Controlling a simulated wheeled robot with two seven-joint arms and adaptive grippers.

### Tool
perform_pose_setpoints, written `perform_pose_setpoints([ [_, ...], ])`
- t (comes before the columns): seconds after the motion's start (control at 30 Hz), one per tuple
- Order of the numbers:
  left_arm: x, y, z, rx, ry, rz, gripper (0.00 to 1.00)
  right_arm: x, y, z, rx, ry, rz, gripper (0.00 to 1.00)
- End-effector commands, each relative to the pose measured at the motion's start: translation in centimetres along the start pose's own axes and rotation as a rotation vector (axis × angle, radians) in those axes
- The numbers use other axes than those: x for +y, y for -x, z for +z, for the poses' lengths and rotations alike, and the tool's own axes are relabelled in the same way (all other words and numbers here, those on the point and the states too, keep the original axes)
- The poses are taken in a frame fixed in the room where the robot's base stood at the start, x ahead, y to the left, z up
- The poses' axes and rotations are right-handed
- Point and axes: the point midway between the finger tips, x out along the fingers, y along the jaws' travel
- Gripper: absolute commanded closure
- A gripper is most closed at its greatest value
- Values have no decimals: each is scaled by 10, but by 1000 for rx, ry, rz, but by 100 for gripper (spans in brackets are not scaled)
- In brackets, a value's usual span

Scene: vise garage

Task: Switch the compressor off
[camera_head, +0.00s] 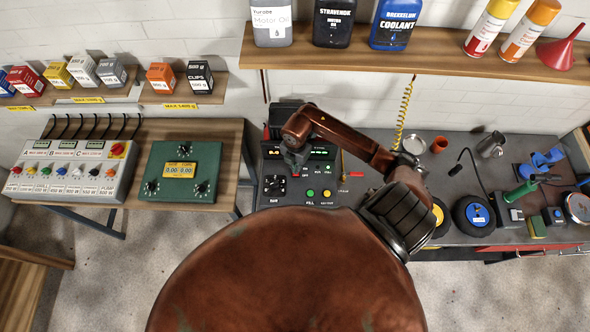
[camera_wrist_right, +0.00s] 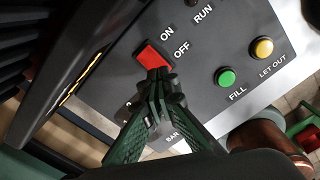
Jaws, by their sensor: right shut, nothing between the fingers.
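The compressor's dark control panel (camera_head: 292,199) is on the bench below my right arm in the head view. In the right wrist view its red switch (camera_wrist_right: 152,56) sits beside the labels ON and OFF. My right gripper (camera_wrist_right: 158,80) has its dark green fingers shut and empty, with the tips right at the lower edge of the red switch. I cannot tell whether they touch it. My left gripper is not in view.
A green FILL button (camera_wrist_right: 226,77) and a yellow LET OUT button (camera_wrist_right: 262,48) are close to the fingers. A black knob (camera_head: 275,187) is at the panel's left. A green power box (camera_head: 178,172) stands on the left table. Tools crowd the bench's right.

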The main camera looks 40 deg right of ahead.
Motion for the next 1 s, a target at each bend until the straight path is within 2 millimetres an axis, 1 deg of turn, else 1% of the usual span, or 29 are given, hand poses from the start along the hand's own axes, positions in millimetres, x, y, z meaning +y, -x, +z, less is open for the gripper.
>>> perform_pose_setpoints([
  [1.0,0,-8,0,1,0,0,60,0,-12,0,0,-1,-1,100],
])
